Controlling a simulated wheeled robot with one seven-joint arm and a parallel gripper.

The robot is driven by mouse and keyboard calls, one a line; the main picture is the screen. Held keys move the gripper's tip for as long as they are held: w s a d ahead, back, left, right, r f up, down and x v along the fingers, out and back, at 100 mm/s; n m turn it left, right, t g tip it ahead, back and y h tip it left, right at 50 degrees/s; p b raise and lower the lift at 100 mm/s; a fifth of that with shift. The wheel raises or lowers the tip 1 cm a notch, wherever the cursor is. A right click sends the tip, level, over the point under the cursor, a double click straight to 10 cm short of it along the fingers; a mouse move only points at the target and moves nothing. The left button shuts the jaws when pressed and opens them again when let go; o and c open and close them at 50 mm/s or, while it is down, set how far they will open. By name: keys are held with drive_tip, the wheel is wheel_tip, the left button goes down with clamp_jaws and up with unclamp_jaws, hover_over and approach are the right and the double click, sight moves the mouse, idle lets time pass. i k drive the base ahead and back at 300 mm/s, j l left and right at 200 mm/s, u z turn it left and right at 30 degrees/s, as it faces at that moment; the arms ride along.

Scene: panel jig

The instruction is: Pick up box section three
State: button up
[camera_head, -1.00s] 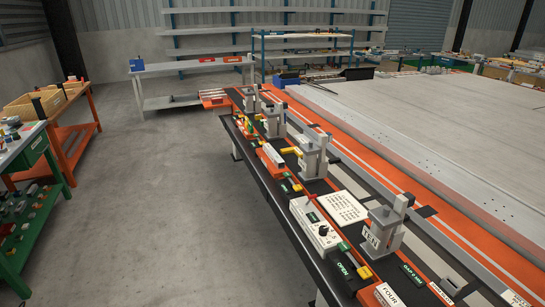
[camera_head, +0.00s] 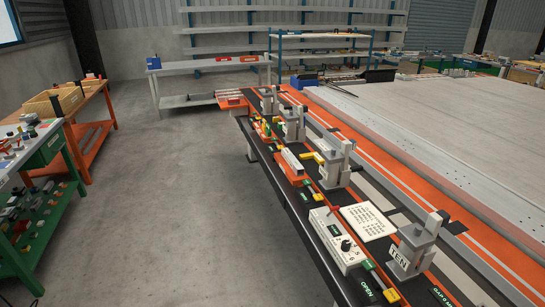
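I cannot make out which thing is box section three. Several long, light bars lie on the orange end tray (camera_head: 232,101) at the far end of the jig bench, too small to read any label. A grey clamp block marked TEN (camera_head: 405,256) stands on the near part of the bench, with more grey clamps (camera_head: 335,168) in a row behind it. My gripper is not in view.
The long dark bench edge (camera_head: 285,197) runs from lower right to far centre. A white control box (camera_head: 335,240) sits on it. Green and orange carts (camera_head: 50,200) stand at left. Grey floor (camera_head: 180,200) between is clear. A grey shelf table (camera_head: 200,68) stands at the back.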

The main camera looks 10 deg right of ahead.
sight(295, 166)
drive_tip(key=i+u, duration=0.4)
drive_tip(key=i, duration=1.9)
drive_tip(key=i+j+z, duration=0.15)
drive_tip(key=i+z, duration=0.2)
drive_tip(key=i, duration=0.3)
drive_tip(key=i+j+z, duration=0.35)
drive_tip(key=i, duration=0.3)
drive_tip(key=i+j+z, duration=0.4)
drive_tip(key=i+j, duration=0.1)
drive_tip(key=i, duration=0.1)
